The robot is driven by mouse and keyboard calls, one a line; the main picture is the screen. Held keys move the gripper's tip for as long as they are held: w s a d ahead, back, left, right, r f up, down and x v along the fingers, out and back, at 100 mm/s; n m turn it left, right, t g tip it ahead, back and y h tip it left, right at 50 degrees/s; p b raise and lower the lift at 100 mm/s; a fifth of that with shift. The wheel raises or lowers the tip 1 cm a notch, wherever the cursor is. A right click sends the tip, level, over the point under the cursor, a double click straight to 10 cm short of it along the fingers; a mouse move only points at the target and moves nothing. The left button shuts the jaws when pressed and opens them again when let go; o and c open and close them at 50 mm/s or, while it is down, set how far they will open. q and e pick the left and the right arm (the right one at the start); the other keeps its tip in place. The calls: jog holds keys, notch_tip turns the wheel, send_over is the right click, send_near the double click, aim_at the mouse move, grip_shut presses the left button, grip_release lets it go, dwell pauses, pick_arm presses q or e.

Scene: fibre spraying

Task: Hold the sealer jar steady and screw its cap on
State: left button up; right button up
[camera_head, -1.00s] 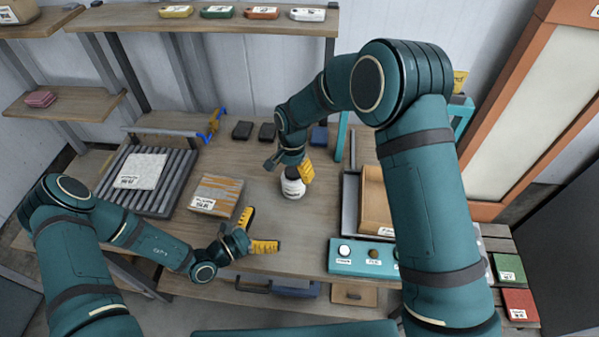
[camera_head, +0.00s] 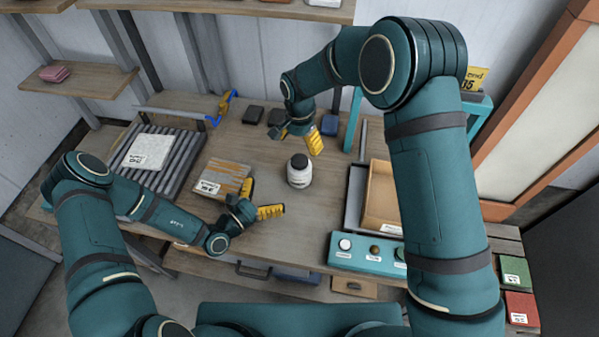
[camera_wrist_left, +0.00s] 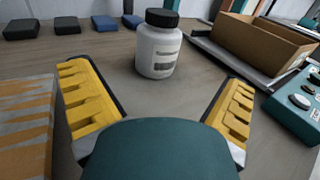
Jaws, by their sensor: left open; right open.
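The sealer jar (camera_head: 299,176) stands upright on the table, white with a printed label. Its black cap (camera_head: 300,160) sits on top; I cannot tell how tight it is. In the left wrist view the jar (camera_wrist_left: 157,54) and cap (camera_wrist_left: 162,18) are straight ahead, beyond my open fingers. My left gripper (camera_head: 265,197) is open and empty, low over the table, in front and to the left of the jar, not touching it. My right gripper (camera_head: 303,140) is open and empty, behind and above the jar, apart from the cap.
A patterned block (camera_head: 222,178) lies left of the jar, by my left gripper. A roller rack (camera_head: 178,180) is farther left. Dark blocks (camera_head: 253,115) lie behind. An open wooden box (camera_head: 383,195) and a teal button panel (camera_head: 366,253) are at right.

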aim_at(298, 167)
pick_arm(q)
jog(key=x, duration=1.2)
jog(key=shift+w+d, duration=0.2)
jog(key=shift+d, duration=0.05)
